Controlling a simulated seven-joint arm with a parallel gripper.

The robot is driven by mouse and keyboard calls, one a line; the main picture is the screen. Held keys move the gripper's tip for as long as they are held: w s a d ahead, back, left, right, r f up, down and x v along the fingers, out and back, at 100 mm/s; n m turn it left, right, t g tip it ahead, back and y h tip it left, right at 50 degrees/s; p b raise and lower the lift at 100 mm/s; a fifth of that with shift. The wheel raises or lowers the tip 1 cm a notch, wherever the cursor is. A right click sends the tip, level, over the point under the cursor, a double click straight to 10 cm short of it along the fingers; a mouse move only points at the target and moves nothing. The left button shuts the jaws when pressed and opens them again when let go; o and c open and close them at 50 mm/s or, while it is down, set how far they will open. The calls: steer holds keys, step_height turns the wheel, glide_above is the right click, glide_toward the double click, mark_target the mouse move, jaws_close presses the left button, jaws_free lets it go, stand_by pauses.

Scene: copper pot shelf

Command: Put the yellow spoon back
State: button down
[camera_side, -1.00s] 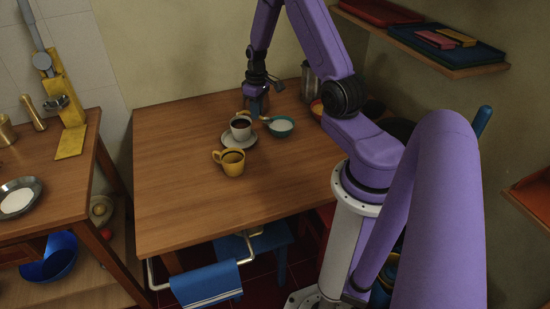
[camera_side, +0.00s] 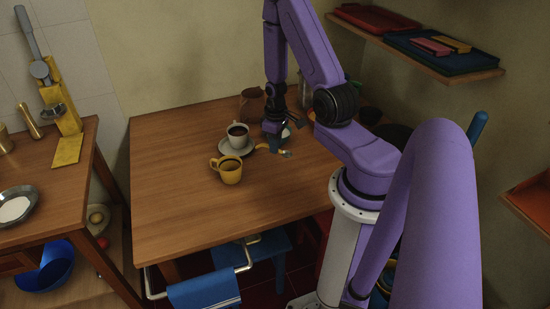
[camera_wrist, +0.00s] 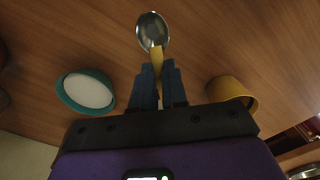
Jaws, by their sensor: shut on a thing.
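My gripper (camera_side: 273,140) is shut on the yellow spoon, low over the table to the right of the white cup. In the wrist view my gripper (camera_wrist: 158,85) pinches the yellow handle (camera_wrist: 157,62), and the metal spoon bowl (camera_wrist: 152,31) points away from the fingers. In the side view the spoon (camera_side: 287,155) shows partly around the fingers. I cannot tell whether it touches the table. A teal bowl with white contents (camera_side: 289,134) is behind the gripper, partly hidden, and it shows on the left in the wrist view (camera_wrist: 88,91).
A white cup (camera_side: 237,136) with dark drink stands on a saucer (camera_side: 238,151). A yellow mug (camera_side: 229,171) stands in front of it and shows in the wrist view (camera_wrist: 233,92). A brown jar (camera_side: 252,104) stands behind. The table's left part is clear.

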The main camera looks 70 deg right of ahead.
steer(key=shift+f, duration=2.75)
steer(key=shift+f, duration=0.15)
steer(key=c, duration=1.2)
jaws_free()
steer(key=shift+o, duration=0.2)
